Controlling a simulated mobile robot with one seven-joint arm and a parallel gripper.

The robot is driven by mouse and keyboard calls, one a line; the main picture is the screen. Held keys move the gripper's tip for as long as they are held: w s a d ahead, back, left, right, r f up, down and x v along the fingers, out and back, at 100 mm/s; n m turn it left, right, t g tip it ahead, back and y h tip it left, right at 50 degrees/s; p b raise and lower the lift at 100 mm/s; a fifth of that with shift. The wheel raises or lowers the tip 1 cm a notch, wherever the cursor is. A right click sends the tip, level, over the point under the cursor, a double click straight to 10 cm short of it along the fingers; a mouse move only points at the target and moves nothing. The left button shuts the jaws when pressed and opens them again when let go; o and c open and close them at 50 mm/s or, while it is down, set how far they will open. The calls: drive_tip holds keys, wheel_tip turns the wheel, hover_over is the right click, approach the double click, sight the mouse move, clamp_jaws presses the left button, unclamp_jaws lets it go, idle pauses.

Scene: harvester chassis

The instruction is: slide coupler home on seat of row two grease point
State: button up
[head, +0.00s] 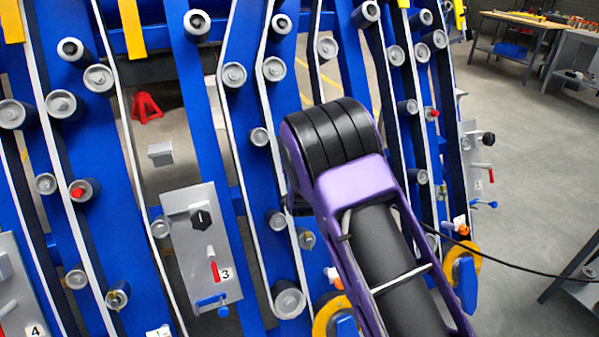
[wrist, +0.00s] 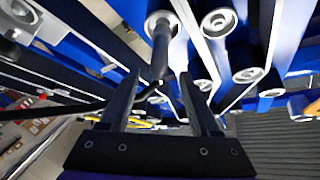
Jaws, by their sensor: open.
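My gripper (wrist: 159,80) shows in the wrist view with its two dark fingers apart. A dark cylinder (wrist: 160,52), which looks like the coupler, stands between and beyond the fingertips, with a gap to each finger. A black hose (wrist: 60,112) runs from the left toward its lower end. The cylinder's upper end overlaps a pale roller face (wrist: 165,20); I cannot tell whether it is seated there. The grease point itself is hidden or too small to tell. In the head view my arm hides the gripper and the cylinder.
Blue uprights with pale belts and several rollers (head: 234,75) fill the head view. A panel marked 3 (head: 197,240) has a black knob and red lever. A black hose (head: 520,268) crosses the right side.

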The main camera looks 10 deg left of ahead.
drive_tip(key=v, duration=1.3)
drive_tip(key=shift+s, duration=0.4)
drive_tip(key=shift+d+r, duration=0.1)
drive_tip(key=shift+d, duration=0.05)
